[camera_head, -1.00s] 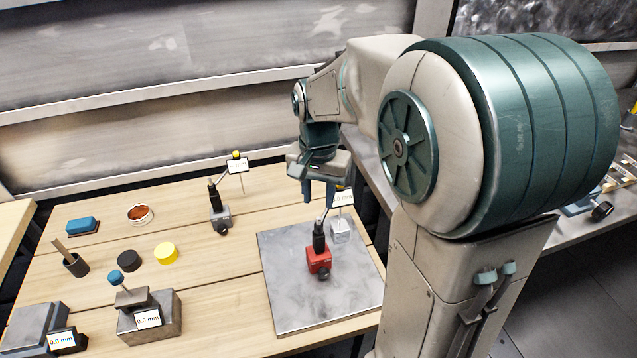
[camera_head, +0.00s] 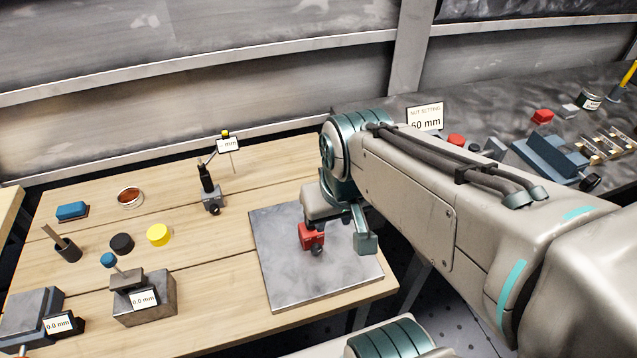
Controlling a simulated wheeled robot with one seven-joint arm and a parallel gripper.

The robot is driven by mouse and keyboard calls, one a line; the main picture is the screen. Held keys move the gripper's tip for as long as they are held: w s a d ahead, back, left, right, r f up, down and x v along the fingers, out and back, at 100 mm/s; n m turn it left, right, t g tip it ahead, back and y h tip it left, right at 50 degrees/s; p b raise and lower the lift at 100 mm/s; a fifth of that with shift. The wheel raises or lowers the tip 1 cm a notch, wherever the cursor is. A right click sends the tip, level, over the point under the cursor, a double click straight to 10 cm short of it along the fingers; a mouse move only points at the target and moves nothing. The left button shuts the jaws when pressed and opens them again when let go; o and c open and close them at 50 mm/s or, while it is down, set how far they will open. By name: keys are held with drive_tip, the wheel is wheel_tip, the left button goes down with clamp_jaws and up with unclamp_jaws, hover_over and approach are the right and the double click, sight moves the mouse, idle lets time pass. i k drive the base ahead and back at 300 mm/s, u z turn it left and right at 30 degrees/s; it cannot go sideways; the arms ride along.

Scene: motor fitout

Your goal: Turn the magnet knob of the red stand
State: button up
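The red stand (camera_head: 306,234) is a small red block on the grey metal plate (camera_head: 278,275), with its upper part hidden behind my gripper and arm. A small dark knob (camera_head: 317,250) shows low on its front right side. My gripper (camera_head: 352,232) is low over the plate, just right of and above the red stand. One teal finger is visible to the right of the knob; the other finger cannot be made out. Whether anything touches the knob cannot be told.
A grey stand with a dial gauge (camera_head: 211,197) stands left of the plate. A yellow disc (camera_head: 158,235), a black disc (camera_head: 121,244), and a grey block with gauge (camera_head: 150,303) are farther left. A second bench (camera_head: 480,120) with parts is at right.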

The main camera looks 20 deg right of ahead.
sight(317, 249)
drive_tip(key=z, duration=0.1)
drive_tip(key=k, duration=1)
drive_tip(key=z, duration=1.25)
drive_tip(key=i, duration=0.9)
drive_tip(key=u, duration=1.4)
